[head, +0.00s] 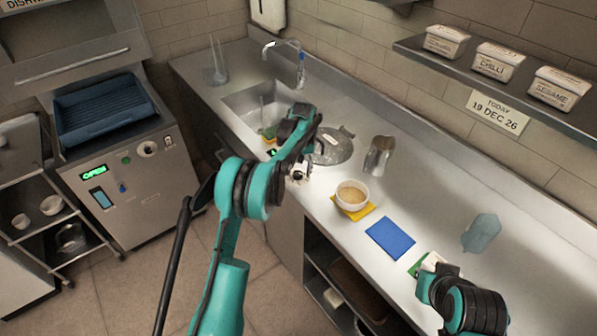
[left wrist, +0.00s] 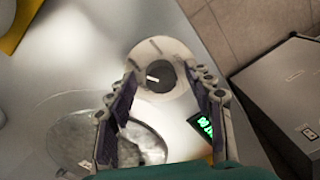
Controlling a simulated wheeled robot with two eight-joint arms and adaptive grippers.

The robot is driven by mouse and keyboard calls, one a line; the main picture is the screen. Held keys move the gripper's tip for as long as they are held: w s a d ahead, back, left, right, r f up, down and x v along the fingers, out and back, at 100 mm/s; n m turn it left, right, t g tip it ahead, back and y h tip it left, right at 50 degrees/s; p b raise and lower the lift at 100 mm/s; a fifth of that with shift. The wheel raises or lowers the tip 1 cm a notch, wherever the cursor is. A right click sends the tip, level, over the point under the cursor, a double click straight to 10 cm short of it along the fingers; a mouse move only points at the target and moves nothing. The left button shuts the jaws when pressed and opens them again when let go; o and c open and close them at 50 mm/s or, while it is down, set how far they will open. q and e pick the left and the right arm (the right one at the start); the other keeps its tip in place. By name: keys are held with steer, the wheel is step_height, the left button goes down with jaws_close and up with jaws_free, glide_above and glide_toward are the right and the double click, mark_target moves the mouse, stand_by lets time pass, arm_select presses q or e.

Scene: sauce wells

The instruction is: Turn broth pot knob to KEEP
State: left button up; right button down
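The broth pot knob (left wrist: 160,77) is black with a short white mark and sits on a pale round dial (left wrist: 152,52) in the left wrist view. The mark points toward picture left; no dial lettering is readable. My left gripper (left wrist: 162,84) is open, its two fingers apart on either side of the knob, with gaps visible. In the head view my left gripper (head: 301,160) is at the counter's front edge by the sunken round pot (head: 335,150), partly hiding it. My right gripper (head: 432,268) is low at the right; its fingers are unclear.
A green-lit display (left wrist: 200,126) is beside the knob. On the counter are a bowl (head: 352,192) on a yellow mat, a metal cup (head: 379,156), a blue mat (head: 390,238) and a bluish translucent object (head: 481,233). A sink (head: 255,100) lies behind.

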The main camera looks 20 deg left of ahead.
mark_target(300, 173)
arm_select(q)
steer(key=shift+r, duration=0.1)
step_height(300, 173, up, 12)
steer(key=shift+w+d, duration=0.15)
steer(key=shift+d, duration=0.15)
stand_by(0.4)
